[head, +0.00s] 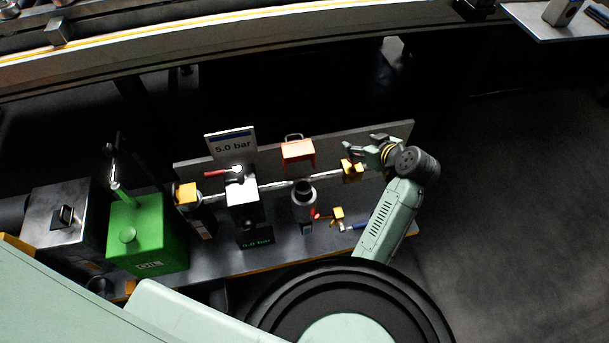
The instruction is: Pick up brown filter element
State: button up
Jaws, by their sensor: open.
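I cannot make out a brown filter element in the head view. A dark cylindrical cup (304,203) with a pale rim stands on the bench, right of a white-topped block (242,198); its contents are too small to tell. My gripper (374,153) is at the right end of the bench, up and right of the cup and apart from it. It is open, and no held object shows. My arm hides part of the bench's right end.
A pipe (275,186) with yellow fittings runs along the bench (283,250). An orange handled piece (298,152), a "5.0 bar" sign (231,145), a green oil box (148,237) and a black box (62,218) stand nearby. The floor at right is clear.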

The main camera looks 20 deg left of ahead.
jog(key=s+a+f+n+g+y, duration=0.1)
jog(key=s+f+n+g+y, duration=0.1)
jog(key=s+f, duration=0.35)
jog(key=n+g+y, duration=0.3)
jog(key=n+y, duration=0.1)
send_near(305, 188)
jog(key=p+x, duration=0.1)
jog(key=x, duration=0.4)
jog(key=shift+w+f, duration=0.25)
jog(key=x, duration=0.1)
jog(key=p+x, duration=0.1)
jog(key=x, duration=0.1)
jog(key=p+x, duration=0.1)
jog(key=shift+s+a+r, duration=0.2)
jog(key=shift+a, duration=0.1)
jog(key=shift+a+f, duration=0.3)
jog(key=shift+a, duration=0.1)
jog(key=shift+w, duration=0.1)
jog(key=c, duration=1.2)
jog(key=shift+r, duration=0.1)
jog(key=shift+c, duration=0.3)
